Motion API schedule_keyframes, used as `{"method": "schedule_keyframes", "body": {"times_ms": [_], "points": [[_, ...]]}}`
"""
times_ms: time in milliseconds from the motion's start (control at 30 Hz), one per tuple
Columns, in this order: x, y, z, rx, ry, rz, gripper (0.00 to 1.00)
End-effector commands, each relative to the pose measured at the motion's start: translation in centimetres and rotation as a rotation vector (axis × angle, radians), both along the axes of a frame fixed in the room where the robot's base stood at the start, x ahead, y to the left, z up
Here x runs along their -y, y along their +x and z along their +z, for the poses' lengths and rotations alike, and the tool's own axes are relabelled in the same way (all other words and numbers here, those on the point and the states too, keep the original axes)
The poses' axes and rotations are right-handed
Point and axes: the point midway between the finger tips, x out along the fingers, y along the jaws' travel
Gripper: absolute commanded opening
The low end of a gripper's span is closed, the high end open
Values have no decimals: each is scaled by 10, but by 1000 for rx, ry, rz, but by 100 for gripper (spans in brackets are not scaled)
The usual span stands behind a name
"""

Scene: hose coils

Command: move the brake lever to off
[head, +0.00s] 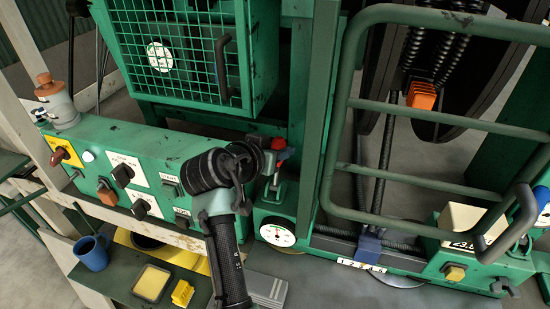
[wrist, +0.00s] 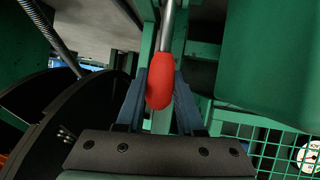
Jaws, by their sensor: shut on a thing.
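The brake lever is a metal rod with a red rounded grip. In the wrist view its red grip (wrist: 160,82) lies between the two blue fingers of my gripper (wrist: 161,95), with the rod running up out of the frame. In the head view a bit of the red grip (head: 278,143) shows beside my gripper (head: 281,156), above the green machine base. My gripper is shut on the red grip. My wrist hides part of the lever in the head view, and I cannot read any on or off mark near it.
A green control panel (head: 105,150) with knobs and switches stands at left. A round gauge (head: 277,233) sits below the lever. A green tube guard (head: 335,150) rises at right, and a mesh cage (head: 185,45) stands behind. A blue mug (head: 92,252) is on the lower shelf.

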Motion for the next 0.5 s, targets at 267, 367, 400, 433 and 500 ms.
{"method": "schedule_keyframes", "body": {"times_ms": [267, 367, 400, 433, 500], "points": [[3, 10, -2, -5, 2, 2, 0], [3, 11, -3, -4, 2, 3, 0], [3, 11, -3, -4, 2, 3, 0], [3, 12, -3, -4, 2, 3, 0], [3, 12, -3, -4, 2, 3, 0]]}}
